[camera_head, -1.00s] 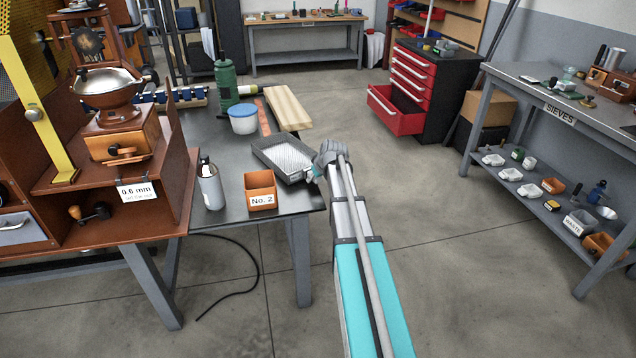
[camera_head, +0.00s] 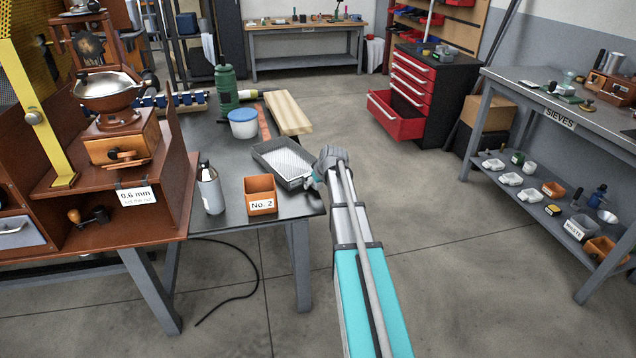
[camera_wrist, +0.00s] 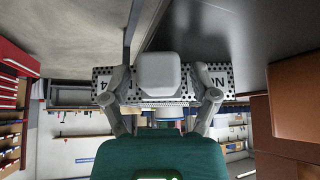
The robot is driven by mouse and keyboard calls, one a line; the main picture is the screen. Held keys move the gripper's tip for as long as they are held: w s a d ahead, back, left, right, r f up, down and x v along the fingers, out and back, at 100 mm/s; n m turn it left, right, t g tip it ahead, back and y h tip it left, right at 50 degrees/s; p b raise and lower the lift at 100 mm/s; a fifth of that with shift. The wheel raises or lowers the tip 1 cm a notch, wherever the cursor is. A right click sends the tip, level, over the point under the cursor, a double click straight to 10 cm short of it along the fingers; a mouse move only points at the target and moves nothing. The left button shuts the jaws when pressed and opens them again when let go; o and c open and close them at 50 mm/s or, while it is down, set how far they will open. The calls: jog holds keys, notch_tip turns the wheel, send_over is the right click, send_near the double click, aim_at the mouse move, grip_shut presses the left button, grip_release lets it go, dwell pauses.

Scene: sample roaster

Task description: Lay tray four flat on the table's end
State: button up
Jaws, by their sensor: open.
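Tray four (camera_head: 284,158), a shallow grey metal tray with a pale perforated floor, appears to lie flat on the right end of the dark table (camera_head: 235,165), close to its edge. In the wrist view its dotted end wall (camera_wrist: 103,83) carries an upside-down "No 4" label, partly covered by a pale rounded block. My gripper (camera_head: 322,168) is at the tray's right end, low beside the table edge. In the wrist view my gripper (camera_wrist: 165,92) is open, one finger at each side of the block; I cannot tell whether either touches.
An orange No. 2 bin (camera_head: 261,196) and a grey bottle (camera_head: 210,188) stand left of and nearer than the tray. Behind it are a white-and-blue tub (camera_head: 243,124) and a wooden board (camera_head: 288,112).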

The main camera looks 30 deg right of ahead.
jog(key=shift+r, duration=0.1)
jog(key=p+v, duration=1)
jog(key=v, duration=0.1)
jog(key=shift+s+r, duration=0.25)
jog(key=shift+r, duration=0.1)
dwell(0.7)
jog(key=s+a+f+g, duration=0.1)
jog(key=s+a+g, duration=0.1)
jog(key=s+a, duration=0.4)
jog(key=s+a+f+g, duration=0.1)
jog(key=s+a, duration=0.6)
jog(key=a, duration=0.7)
jog(key=s+a+f+m+g, duration=0.1)
jog(key=s+a+g, duration=0.2)
jog(key=s+a, duration=0.4)
jog(key=a, duration=0.3)
jog(key=shift+s+g+h, duration=0.25)
jog(key=shift+g+h, duration=0.05)
jog(key=shift+g, duration=0.1)
notch_tip(320, 180, up, 16)
jog(key=p, duration=1.6)
jog(key=shift+r+p, duration=0.2)
jog(key=shift+p, duration=0.1)
